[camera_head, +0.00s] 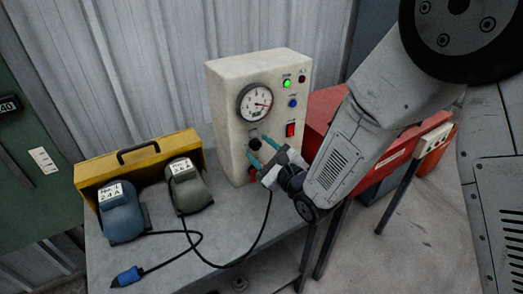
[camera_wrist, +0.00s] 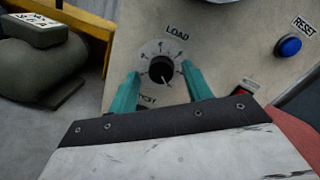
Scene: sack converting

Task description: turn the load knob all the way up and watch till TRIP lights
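The black load knob (camera_wrist: 161,69) sits under a LOAD label on the cream test box (camera_head: 229,104); its white mark points down and right. My gripper (camera_wrist: 161,72) has its teal fingers on either side of the knob, with a gap showing on both sides. In the head view my gripper (camera_head: 257,154) is at the box's lower front. The dial gauge (camera_head: 254,102) has its red needle pointing right and slightly down. A green lamp (camera_head: 287,84) is lit. A small dark red lamp (camera_head: 302,79) beside it looks unlit; its label is unreadable.
A blue RESET button (camera_wrist: 289,46) and a red switch (camera_head: 291,130) are right of the knob. Blue (camera_head: 121,217) and grey-green (camera_head: 188,187) units stand left on the bench (camera_head: 214,226), before a yellow case (camera_head: 92,181). A black cable loops across the bench.

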